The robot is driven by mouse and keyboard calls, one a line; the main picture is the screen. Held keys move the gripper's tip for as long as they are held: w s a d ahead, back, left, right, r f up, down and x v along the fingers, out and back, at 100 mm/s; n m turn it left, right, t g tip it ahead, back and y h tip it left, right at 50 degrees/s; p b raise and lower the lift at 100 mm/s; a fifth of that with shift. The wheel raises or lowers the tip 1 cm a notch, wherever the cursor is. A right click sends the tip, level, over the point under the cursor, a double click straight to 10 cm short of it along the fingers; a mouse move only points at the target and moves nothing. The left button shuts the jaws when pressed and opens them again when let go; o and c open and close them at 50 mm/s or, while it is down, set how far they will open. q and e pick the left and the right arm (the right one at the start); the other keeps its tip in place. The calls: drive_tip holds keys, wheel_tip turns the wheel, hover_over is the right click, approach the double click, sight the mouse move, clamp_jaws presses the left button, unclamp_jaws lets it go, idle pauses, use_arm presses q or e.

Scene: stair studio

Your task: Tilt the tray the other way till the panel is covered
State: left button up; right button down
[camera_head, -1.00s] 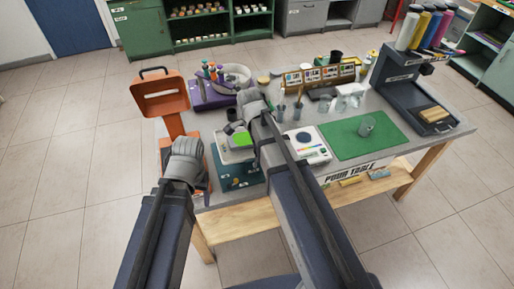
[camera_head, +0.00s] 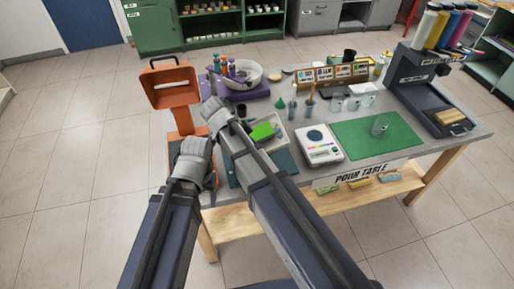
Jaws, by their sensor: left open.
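A shallow grey tray (camera_head: 289,142) sits near the left end of the pour table, above a teal base. A panel (camera_head: 265,131) with a bright green surface lies in it. My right forearm crosses in front and hides the tray's left and lower parts, so its tilt and the panel's full cover cannot be told. My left gripper (camera_head: 193,150) is open and empty, left of the tray and in front of the orange stand. My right gripper (camera_head: 213,106) is up and left of the tray, apart from the panel; its jaws are unclear.
An orange stand (camera_head: 173,94) rises at the table's left. A purple unit with bottles and a white bowl (camera_head: 240,70) is behind. A white scale (camera_head: 318,147) and green mat (camera_head: 365,142) lie right of the tray. Cups (camera_head: 337,103) stand behind the scale.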

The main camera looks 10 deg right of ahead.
use_arm(q)
drive_tip(key=shift+f, duration=0.4)
use_arm(e)
drive_tip(key=shift+s+a+f, duration=0.1)
drive_tip(key=shift+a+f, duration=0.05)
drive_tip(key=shift+a, duration=0.15)
drive_tip(key=c, duration=0.5)
unclamp_jaws()
drive_tip(key=shift+c, duration=0.2)
use_arm(q)
drive_tip(key=shift+r, duration=0.15)
